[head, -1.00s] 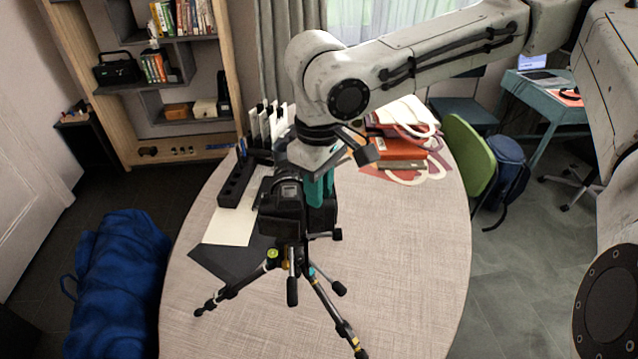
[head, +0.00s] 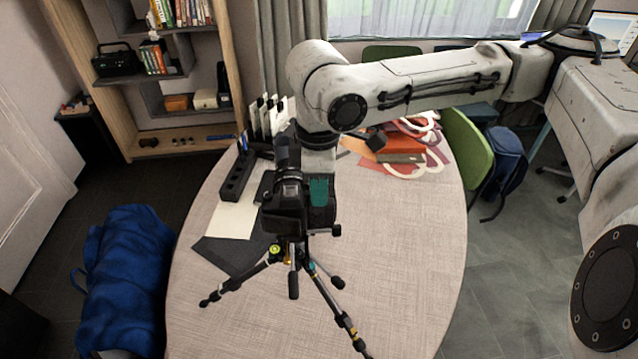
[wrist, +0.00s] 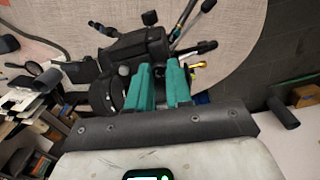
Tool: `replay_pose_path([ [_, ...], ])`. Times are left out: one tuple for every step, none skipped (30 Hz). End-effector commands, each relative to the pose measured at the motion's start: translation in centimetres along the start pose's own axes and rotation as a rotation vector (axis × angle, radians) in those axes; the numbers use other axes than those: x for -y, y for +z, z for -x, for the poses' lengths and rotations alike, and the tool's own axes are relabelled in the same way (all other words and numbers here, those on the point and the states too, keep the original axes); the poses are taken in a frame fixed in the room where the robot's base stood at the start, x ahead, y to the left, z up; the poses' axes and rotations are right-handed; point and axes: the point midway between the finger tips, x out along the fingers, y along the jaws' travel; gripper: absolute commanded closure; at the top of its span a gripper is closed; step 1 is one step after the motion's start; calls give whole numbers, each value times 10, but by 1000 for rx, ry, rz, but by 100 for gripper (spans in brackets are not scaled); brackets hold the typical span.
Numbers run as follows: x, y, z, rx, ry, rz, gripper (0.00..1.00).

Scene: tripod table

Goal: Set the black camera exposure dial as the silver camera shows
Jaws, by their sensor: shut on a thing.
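The black camera (head: 285,205) sits on a tripod (head: 345,318) on the table, its lens pointing away from me in the head view. It also shows in the wrist view (wrist: 128,52). My gripper (wrist: 158,68) has teal fingers. They reach the camera body, and one finger shows beside the right part of the camera in the head view. The jaws are closed on a small part on top of the camera, apparently the exposure dial, which the fingers hide. The dial's markings cannot be read. I cannot make out a silver camera in these frames.
The oval table (head: 400,255) is clear to the right of the tripod. A dark holder (head: 238,178) and flat sheets (head: 235,218) lie left of the camera. Red bags (head: 405,150) lie behind.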

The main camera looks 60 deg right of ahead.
Motion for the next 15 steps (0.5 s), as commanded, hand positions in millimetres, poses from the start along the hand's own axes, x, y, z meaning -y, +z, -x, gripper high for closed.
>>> replay_pose_path([
  [0,0,0,-1,0,5,100],
  [0,0,0,-1,0,8,100],
  [0,0,0,-1,0,10,100],
  [0,0,0,-1,0,12,100],
  [0,0,0,-1,0,13,100],
  [0,0,0,-1,0,14,100],
  [0,0,0,-1,0,14,100],
  [0,0,0,-1,0,14,100],
  [0,0,0,-1,0,14,100],
  [0,0,0,-1,0,13,100],
  [0,0,0,-1,0,13,100],
  [0,0,0,-1,0,13,100],
  [0,0,0,-1,0,13,100],
  [0,0,0,-1,0,13,100],
  [0,0,0,-1,0,13,77],
])
